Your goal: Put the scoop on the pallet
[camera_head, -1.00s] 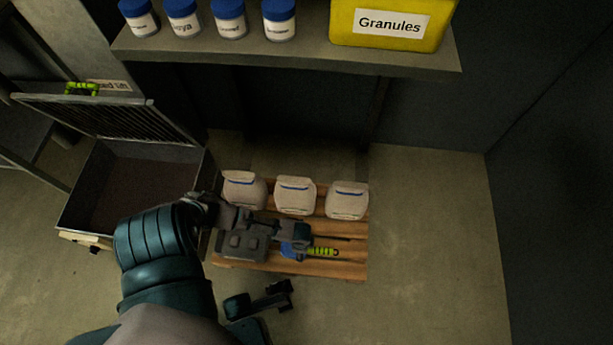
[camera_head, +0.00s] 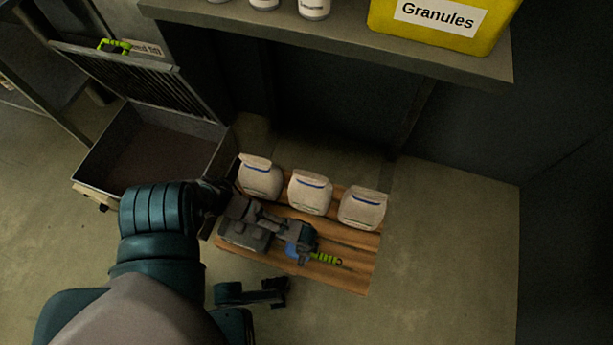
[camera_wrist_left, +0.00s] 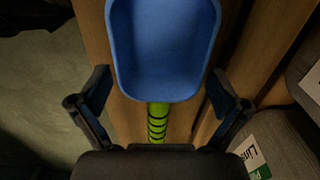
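The scoop, with a blue bowl (camera_head: 292,254) and a green, dark-ringed handle (camera_head: 326,258), is over the front right part of the wooden pallet (camera_head: 345,280). My left gripper (camera_head: 304,240) is right above it and covers part of the bowl. In the left wrist view the scoop (camera_wrist_left: 162,45) has its bowl at the top, with pallet boards behind. The fingers of the left gripper (camera_wrist_left: 160,88) are spread on both sides of it, with gaps at the handle. I cannot tell whether the scoop touches the boards.
Three white bags (camera_head: 311,192) stand along the back of the pallet. A metal bin (camera_head: 150,150) with a raised grate lid is at the left. A shelf (camera_head: 330,38) with jars and a yellow Granules box (camera_head: 440,22) overhangs the back. The floor right of the pallet is clear.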

